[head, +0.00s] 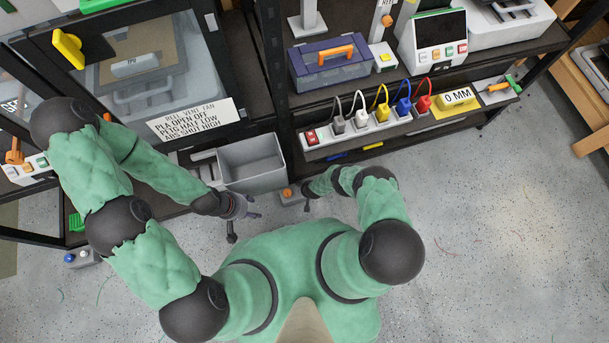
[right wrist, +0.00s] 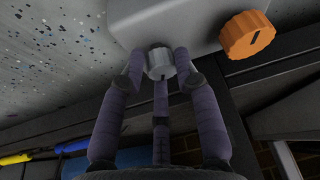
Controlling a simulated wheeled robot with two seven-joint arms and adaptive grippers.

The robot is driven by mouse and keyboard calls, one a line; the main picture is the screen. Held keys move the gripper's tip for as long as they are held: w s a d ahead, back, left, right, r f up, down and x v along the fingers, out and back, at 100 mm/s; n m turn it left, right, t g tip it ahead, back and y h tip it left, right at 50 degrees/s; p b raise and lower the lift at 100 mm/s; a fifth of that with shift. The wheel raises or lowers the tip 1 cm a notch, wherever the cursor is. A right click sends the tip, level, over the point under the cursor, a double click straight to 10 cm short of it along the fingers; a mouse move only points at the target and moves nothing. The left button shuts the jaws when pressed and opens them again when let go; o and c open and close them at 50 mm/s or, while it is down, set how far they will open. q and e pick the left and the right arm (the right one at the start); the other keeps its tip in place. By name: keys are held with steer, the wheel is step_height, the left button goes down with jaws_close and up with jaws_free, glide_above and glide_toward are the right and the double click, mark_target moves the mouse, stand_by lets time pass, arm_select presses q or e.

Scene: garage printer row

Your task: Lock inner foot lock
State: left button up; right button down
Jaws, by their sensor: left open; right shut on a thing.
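A low grey foot-lock box (head: 291,198) sits on the floor at the foot of the dark rack. Its orange knob (right wrist: 247,35) has a dark slot line and stands clear of my gripper. Beside it on the same box is a smaller grey knob (right wrist: 160,62). My right gripper (right wrist: 160,75) is shut on this grey knob, its fingers around it. In the head view the right gripper (head: 306,196) is small beside the box, and the grey knob is hidden. My left gripper (head: 245,220) is open and empty over the floor, left of the box.
A grey open bin (head: 252,163) stands left of the box. A power strip (head: 375,128) with coloured plugs runs along the shelf edge. Another small box (head: 82,258) with blue and white knobs is at the far left.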

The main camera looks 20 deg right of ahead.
steer(key=m, duration=0.1)
steer(key=m+h+b, duration=0.1)
steer(key=m, duration=0.1)
steer(key=shift+w+a+m, duration=0.1)
steer(key=shift+a+m, duration=0.2)
steer(key=shift+a, duration=0.1)
steer(key=m+h, duration=0.1)
steer(key=m, duration=0.3)
steer(key=shift+w+a+r+h, duration=0.1)
steer(key=shift+w+h, duration=0.05)
steer(key=shift+h, duration=0.25)
steer(key=shift+w+m, duration=0.1)
steer(key=shift+m, duration=0.7)
steer(key=shift+h, duration=0.3)
steer(key=shift+w+r, duration=0.1)
steer(key=c, duration=1)
jaws_free()
steer(key=shift+s, duration=0.2)
